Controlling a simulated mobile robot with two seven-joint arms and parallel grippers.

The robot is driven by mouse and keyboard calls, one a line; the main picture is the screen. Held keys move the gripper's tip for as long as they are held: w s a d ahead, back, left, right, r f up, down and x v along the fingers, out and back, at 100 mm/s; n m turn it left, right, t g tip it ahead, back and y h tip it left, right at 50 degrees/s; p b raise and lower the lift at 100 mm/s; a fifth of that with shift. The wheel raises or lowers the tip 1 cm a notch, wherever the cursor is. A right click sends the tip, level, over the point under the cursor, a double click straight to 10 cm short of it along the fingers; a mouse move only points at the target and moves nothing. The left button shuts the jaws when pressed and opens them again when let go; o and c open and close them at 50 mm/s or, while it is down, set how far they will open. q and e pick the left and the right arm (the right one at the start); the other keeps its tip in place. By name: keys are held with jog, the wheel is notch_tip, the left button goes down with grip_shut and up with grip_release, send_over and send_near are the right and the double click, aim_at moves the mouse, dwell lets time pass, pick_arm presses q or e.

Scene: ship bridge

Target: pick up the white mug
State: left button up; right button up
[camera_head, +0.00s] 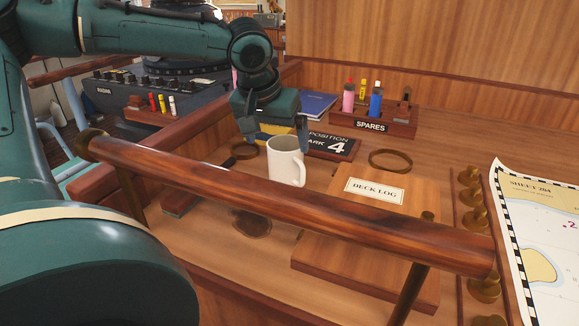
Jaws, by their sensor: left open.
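The white mug (285,163) stands upright on the wooden desk, behind the wooden rail, with its handle toward the right. The rail passes just in front of its base. My left gripper (275,136) reaches down from the upper left, just behind and above the mug. It is open, and its fingers are partly hidden, so I cannot tell whether they touch the mug. My right gripper is not in view.
A thick wooden rail (300,207) crosses in front of the desk. A "DECK LOG" box (350,235) lies right of the mug, with a brass ring (390,160) behind it.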

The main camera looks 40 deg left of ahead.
aim_at(285, 161)
pick_arm(q)
jog(key=x, duration=0.5)
jog(key=b+x, duration=0.1)
jog(key=x, duration=0.2)
jog(key=shift+d, duration=0.3)
jog(key=c, duration=1.2)
jog(key=shift+r, duration=0.1)
